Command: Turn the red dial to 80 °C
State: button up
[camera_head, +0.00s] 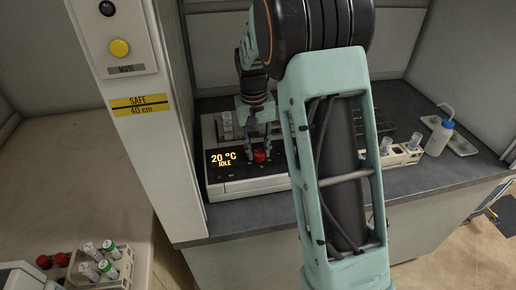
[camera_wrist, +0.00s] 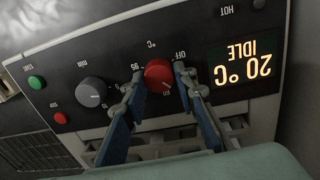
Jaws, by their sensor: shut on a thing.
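The red dial (camera_wrist: 159,75) is on the black front panel of a white instrument, and it also shows in the head view (camera_head: 259,156). My gripper (camera_wrist: 160,82) has one finger on each side of the dial and is shut on it. In the head view, my gripper (camera_head: 258,146) reaches down to the panel from above. The display (camera_wrist: 238,70) reads 20 °C and IDLE, upside down in the wrist view; it reads upright in the head view (camera_head: 224,159). Labels OFF and 95 are beside the dial. The dial's pointer is not clear.
A grey knob (camera_wrist: 91,92), a green button (camera_wrist: 37,82) and a red button (camera_wrist: 61,118) share the panel. Vials in a rack (camera_head: 402,153) and a wash bottle (camera_head: 439,136) stand at the right. A white post (camera_head: 140,110) rises close at the left.

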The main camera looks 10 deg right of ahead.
jog(key=m, duration=0.5)
jog(key=shift+r+m+p, duration=0.1)
jog(key=shift+m+p, duration=0.2)
jog(key=shift+p, duration=0.1)
jog(key=m+p, duration=0.1)
jog(key=m, duration=0.3)
jog(key=m+p, duration=0.1)
jog(key=m, duration=0.4)
jog(key=shift+d+m+g, duration=0.15)
jog(key=shift+m+g, duration=0.15)
jog(key=shift+m, duration=0.1)
jog(key=m+p, duration=0.1)
jog(key=m, duration=0.3)
jog(key=shift+y+p, duration=0.3)
jog(key=shift+y, duration=0.1)
jog(key=shift+m, duration=0.3)
jog(key=o, duration=1.2)
jog(key=shift+c, duration=0.2)
